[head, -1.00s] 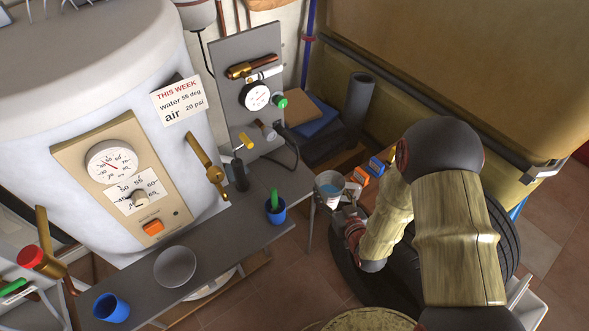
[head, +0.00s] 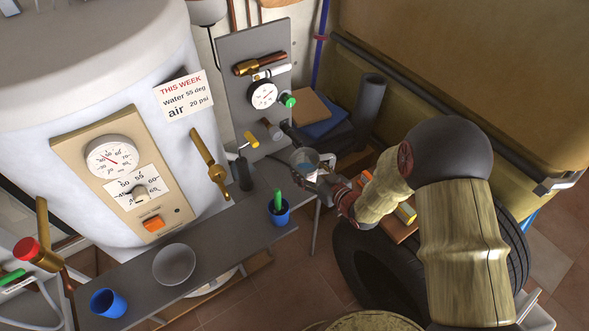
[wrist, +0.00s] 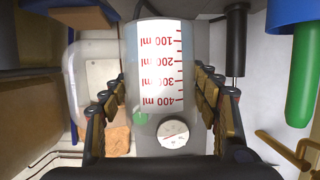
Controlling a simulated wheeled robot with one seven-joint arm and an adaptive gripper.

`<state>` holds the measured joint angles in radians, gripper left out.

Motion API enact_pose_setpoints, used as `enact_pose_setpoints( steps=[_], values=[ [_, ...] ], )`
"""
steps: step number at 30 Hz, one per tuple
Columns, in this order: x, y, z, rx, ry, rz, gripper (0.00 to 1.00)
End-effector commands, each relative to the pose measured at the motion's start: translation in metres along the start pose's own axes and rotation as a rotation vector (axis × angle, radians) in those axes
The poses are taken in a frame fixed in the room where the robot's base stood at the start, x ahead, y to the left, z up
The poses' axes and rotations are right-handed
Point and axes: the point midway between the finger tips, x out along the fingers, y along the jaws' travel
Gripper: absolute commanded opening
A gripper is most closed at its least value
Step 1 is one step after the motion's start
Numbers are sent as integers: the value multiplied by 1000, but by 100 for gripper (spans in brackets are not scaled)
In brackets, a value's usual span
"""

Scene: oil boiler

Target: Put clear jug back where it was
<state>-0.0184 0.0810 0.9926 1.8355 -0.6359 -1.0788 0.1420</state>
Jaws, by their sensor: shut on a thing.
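The clear jug (head: 304,161) is in my gripper (head: 318,178), at the far right end of the grey shelf in the head view. I cannot tell whether its base touches the shelf. In the wrist view the jug (wrist: 157,65) has red millilitre marks, which appear upside down, and my gripper's fingers (wrist: 160,105) are on both sides of it. My gripper is shut on the jug. The jug's lower part is partly hidden by the gripper in the head view.
A blue cup (head: 279,218) with a green handle inside stands close by on the shelf (head: 225,228). A grey bowl (head: 174,264) and another blue cup (head: 108,303) are farther left. Behind is a grey panel with a gauge (head: 263,95) and valves. A tyre (head: 372,268) lies right.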

Motion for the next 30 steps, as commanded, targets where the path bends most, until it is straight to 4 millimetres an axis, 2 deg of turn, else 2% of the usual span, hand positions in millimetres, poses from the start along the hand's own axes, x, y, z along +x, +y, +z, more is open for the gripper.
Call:
enact_pose_setpoints(
  steps=[1,3,10,12,20,27,30],
  values=[
    [14,-1,-4,-4,5,-3,22],
    [30,0,-9,-2,5,-2,22],
    [75,0,-23,-1,3,-1,22],
    [75,1,-9,1,0,0,22],
    [80,1,7,0,0,0,22],
    [92,1,43,0,2,1,22],
    [96,1,44,0,3,1,22]
  ],
)
